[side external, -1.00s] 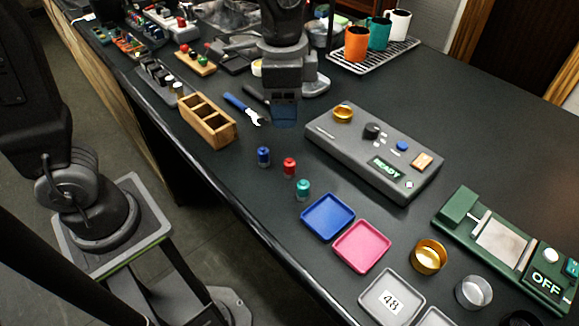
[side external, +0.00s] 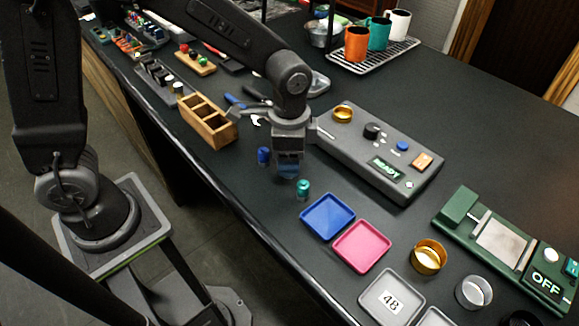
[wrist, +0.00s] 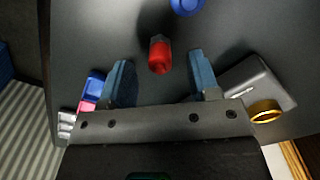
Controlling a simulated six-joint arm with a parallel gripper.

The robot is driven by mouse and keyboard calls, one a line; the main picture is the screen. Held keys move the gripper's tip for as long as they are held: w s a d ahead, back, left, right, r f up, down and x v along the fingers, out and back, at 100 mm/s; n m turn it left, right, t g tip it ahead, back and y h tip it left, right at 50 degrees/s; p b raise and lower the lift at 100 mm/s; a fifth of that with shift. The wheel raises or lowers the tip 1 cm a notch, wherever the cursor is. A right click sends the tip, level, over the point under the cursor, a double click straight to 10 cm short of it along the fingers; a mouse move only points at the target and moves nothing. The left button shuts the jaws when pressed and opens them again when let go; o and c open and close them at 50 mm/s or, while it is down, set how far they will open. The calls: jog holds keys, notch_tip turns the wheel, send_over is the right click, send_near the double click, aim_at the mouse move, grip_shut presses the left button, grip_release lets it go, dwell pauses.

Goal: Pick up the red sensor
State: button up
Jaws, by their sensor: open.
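The red sensor (wrist: 160,56) is a small red cylinder standing on the dark bench in the wrist view. It shows between and a little beyond the two blue fingertips of my gripper (wrist: 160,78), which are spread apart and empty. In the side view my gripper (side external: 288,168) points down over the sensor's spot and hides the red sensor. The blue sensor (side external: 264,155) stands just left of the gripper and also shows at the top of the wrist view (wrist: 187,5). The teal sensor (side external: 303,188) stands just in front and to the right.
A grey READY console (side external: 375,155) lies right of the gripper. Blue (side external: 327,217) and pink (side external: 362,246) trays lie in front. A wooden divided box (side external: 208,120) stands behind left. The bench edge runs close on the left.

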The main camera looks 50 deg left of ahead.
notch_tip(320, 180, down, 2)
jog(key=shift+f, duration=0.1)
jog(key=c, duration=1)
jog(key=shift+r, duration=0.2)
